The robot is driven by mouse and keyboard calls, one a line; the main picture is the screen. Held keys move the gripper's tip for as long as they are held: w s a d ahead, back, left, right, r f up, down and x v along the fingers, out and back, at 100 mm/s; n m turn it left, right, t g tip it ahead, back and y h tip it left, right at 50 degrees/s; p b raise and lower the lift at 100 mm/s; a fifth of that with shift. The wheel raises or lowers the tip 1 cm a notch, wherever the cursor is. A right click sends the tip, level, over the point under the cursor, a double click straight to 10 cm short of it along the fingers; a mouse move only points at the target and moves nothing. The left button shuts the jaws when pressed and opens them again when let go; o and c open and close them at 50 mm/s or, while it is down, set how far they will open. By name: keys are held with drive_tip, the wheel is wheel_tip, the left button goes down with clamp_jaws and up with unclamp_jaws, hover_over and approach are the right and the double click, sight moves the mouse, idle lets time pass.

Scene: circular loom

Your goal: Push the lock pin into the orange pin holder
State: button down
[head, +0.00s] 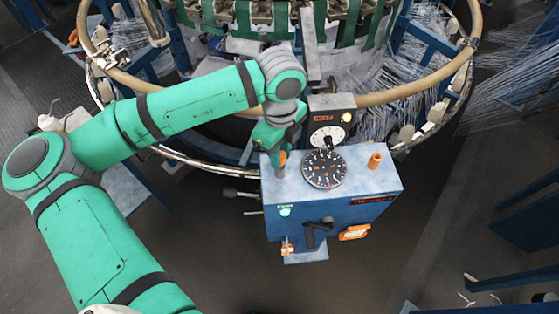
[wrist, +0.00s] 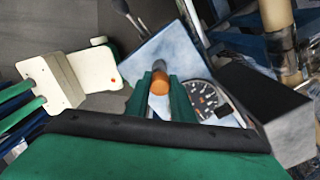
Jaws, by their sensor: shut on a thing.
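My gripper (wrist: 160,88) points down at the left part of the top of a blue control box. Its green fingers are shut on a short upright pin with an orange end (wrist: 159,87), which I take to be the lock pin. A grey part shows beyond the orange end, at the box top; whether it is the pin's shaft or a socket I cannot tell. In the head view the pin (head: 282,157) is partly hidden by my gripper. An orange cylinder (head: 375,160) stands on the box top at the right; I cannot tell if it is the pin holder.
The blue box (head: 345,190) carries a large black dial (head: 324,169), a gauge (head: 327,137) behind it, a black handle (head: 318,232) and an orange block (head: 355,232) on its front. The loom's ring (head: 400,92) and threads lie behind. Floor is clear in front.

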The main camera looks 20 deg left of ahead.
drive_tip(key=shift+r, duration=0.2)
drive_tip(key=shift+r, duration=2.85)
